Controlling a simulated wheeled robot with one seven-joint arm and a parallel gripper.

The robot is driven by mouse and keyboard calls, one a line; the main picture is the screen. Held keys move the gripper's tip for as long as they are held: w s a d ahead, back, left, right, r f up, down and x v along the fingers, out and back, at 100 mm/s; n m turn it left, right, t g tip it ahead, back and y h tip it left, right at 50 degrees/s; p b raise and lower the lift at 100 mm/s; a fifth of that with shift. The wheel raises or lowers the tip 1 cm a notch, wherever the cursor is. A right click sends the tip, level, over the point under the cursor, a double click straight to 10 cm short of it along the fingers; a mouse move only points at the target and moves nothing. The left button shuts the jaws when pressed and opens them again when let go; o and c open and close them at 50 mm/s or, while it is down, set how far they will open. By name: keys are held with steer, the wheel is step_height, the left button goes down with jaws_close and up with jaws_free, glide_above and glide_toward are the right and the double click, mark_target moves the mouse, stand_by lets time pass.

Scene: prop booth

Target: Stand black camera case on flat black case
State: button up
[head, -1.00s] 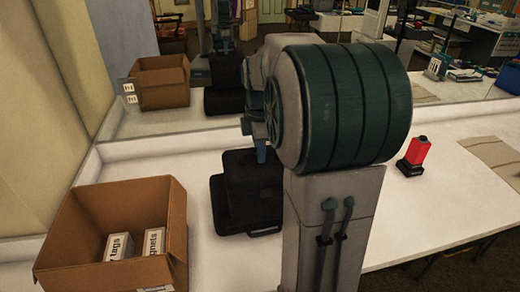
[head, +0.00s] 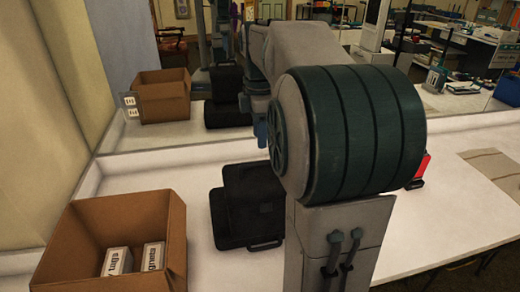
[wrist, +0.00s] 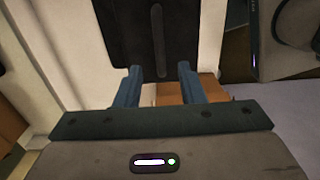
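The black camera case (head: 255,192) stands upright on the flat black case (head: 221,226), whose handle sticks out at the front. The mirror behind shows the same stack, one dark block above a wider one. My gripper (wrist: 158,76) shows in the wrist view with its two blue fingers apart and nothing between them. A black panel with a long raised strip, likely the camera case (wrist: 128,35), lies beyond the fingertips.
An open cardboard box (head: 177,238) with two white labelled boxes (head: 118,262) stands left of the cases. A red object (head: 420,172) is partly hidden behind my arm at right. A beige cloth (head: 492,166) lies farther right. The mirror (head: 165,135) runs along the back of the white table.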

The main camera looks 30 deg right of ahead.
steer(key=s+a+f+m+t, duration=0.1)
steer(key=s+a+f+m, duration=0.4)
steer(key=s+a+m, duration=0.1)
steer(key=s+a+f+m+t, duration=0.2)
steer(key=s+a+f+m, duration=0.4)
steer(key=s, duration=0.4)
steer(key=a+m, duration=0.1)
steer(key=m, duration=0.1)
steer(key=shift+s+f+m, duration=0.2)
steer(key=shift+f+m, duration=0.1)
steer(key=shift+m, duration=0.1)
steer(key=shift+s, duration=0.1)
